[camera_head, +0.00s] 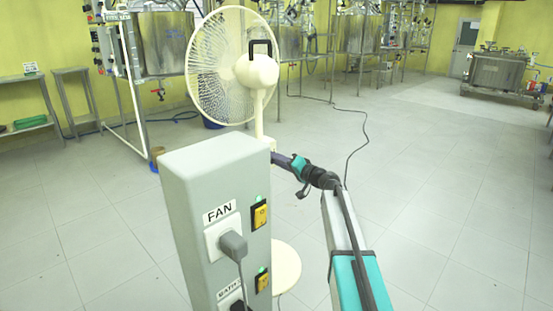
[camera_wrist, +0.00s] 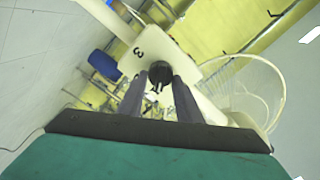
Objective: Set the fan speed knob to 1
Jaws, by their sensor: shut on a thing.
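The cream standing fan (camera_head: 258,72) rises behind the grey pillar in the head view. Its small control housing (camera_head: 267,143) is mostly hidden by the pillar. In the wrist view, the housing (camera_wrist: 150,52) fills the upper middle and carries a black "3", which appears tilted. My gripper (camera_wrist: 159,70) is shut on the knob. In the head view my gripper (camera_head: 275,157) reaches the housing from the right, its tips near the pillar's edge.
The grey pillar (camera_head: 190,172) stands close in front, with a "FAN" label, a grey plug and yellow switches. The fan's round base (camera_head: 285,268) shows to its right. A black cable (camera_head: 359,150) crosses the floor. Steel reactors stand behind; the right-hand floor is clear.

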